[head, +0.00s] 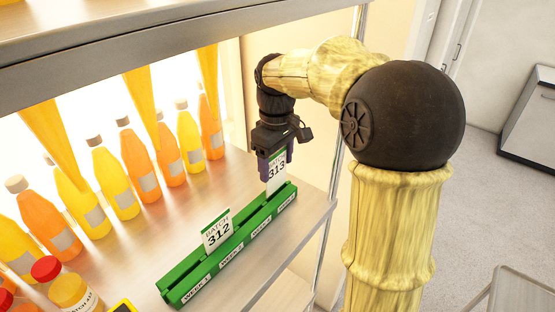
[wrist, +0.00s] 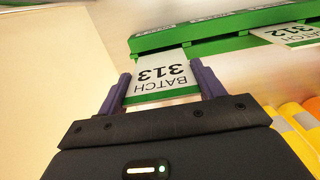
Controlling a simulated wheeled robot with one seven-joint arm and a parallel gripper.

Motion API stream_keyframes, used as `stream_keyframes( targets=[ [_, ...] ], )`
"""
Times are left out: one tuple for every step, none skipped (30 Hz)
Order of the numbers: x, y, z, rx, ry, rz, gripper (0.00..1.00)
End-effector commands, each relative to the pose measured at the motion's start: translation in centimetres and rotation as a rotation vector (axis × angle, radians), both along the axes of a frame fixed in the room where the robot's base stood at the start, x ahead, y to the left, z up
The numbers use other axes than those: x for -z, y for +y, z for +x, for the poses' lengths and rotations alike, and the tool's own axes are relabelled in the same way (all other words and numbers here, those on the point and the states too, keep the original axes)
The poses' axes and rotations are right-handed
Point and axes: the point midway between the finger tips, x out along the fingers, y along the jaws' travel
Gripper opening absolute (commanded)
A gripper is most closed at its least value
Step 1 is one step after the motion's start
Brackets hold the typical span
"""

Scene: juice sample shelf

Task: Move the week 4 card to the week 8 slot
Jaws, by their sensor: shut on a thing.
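The green rack (head: 178,287) lies along the shelf, with label plates on its front. The nearest reads WEEK 1; the farther ones are small and hard to read. My gripper (head: 276,165), with purple fingers, is shut on the white BATCH 313 card (head: 277,172) over the rack's far right end. In the wrist view the card (wrist: 160,72) sits between both fingers (wrist: 163,86), its far edge at the rack (wrist: 147,42). I cannot tell whether it is seated in a slot. The BATCH 312 card (head: 217,233) stands upright near the rack's middle.
Several yellow and orange bottles (head: 112,182) stand in a row behind the rack. Red-capped and orange-capped jars (head: 70,291) are at the lower left. A metal shelf post (head: 335,190) stands right of the rack, close to my arm. The upper shelf (head: 150,50) hangs above.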

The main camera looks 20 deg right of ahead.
Motion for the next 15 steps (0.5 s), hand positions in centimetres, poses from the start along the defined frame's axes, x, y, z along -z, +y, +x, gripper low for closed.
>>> stream_keyframes(
  targets=[
    [-0.03, 0.00, -0.01, 0.000, 0.000, 0.000, 0.46],
    [-0.01, -0.01, -0.01, 0.000, 0.000, 0.000, 0.46],
    [0.01, -0.01, 0.00, 0.001, 0.000, 0.000, 0.46],
    [0.02, -0.02, -0.01, 0.001, 0.000, 0.000, 0.46],
    [0.02, -0.02, -0.01, 0.001, 0.000, 0.000, 0.46],
    [0.02, -0.02, -0.01, 0.001, 0.000, 0.000, 0.46],
    [0.02, -0.03, -0.02, 0.001, 0.000, 0.000, 0.46],
    [0.02, -0.03, -0.01, 0.001, 0.000, 0.000, 0.46],
    [0.04, -0.03, -0.01, 0.001, 0.000, 0.000, 0.46],
    [0.07, -0.03, -0.01, 0.001, 0.001, -0.001, 0.46],
    [0.10, -0.04, -0.02, 0.001, 0.001, -0.001, 0.46],
    [0.16, -0.04, -0.02, 0.001, 0.001, -0.001, 0.46],
    [0.22, -0.04, -0.02, 0.001, 0.001, -0.001, 0.46],
    [0.28, -0.04, -0.02, 0.001, 0.001, 0.000, 0.46],
    [0.36, -0.05, -0.03, 0.001, 0.001, 0.000, 0.46]
  ],
)
